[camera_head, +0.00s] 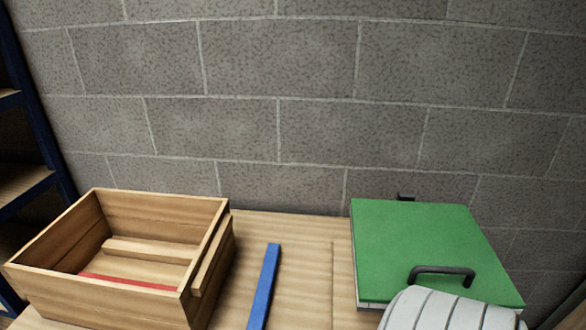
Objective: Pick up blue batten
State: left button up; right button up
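The blue batten (264,288) is a narrow blue bar lying on the wooden table (305,270). It lies between the wooden box and the green panel, slightly slanted, with its far end at the top. Its near end runs out of the bottom of the view. Nothing touches the part of it that shows. Neither of my grippers is in view.
An open wooden box (60,288) stands left of the batten, with wooden strips and a red strip inside. A green panel (417,235) with a black handle (441,272) is at right. A grey ribbed shape covers its near edge. A block wall (320,70) stands behind.

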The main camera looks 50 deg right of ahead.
aim_at(258, 320)
jog(key=i+z, duration=0.1)
jog(key=z, duration=0.4)
jog(key=i+l+z, duration=0.1)
jog(key=z, duration=0.4)
jog(key=i+z, duration=0.1)
jog(key=z, duration=0.35)
jog(key=k+l+z, duration=0.1)
jog(key=k+l, duration=0.05)
jog(key=l, duration=0.05)
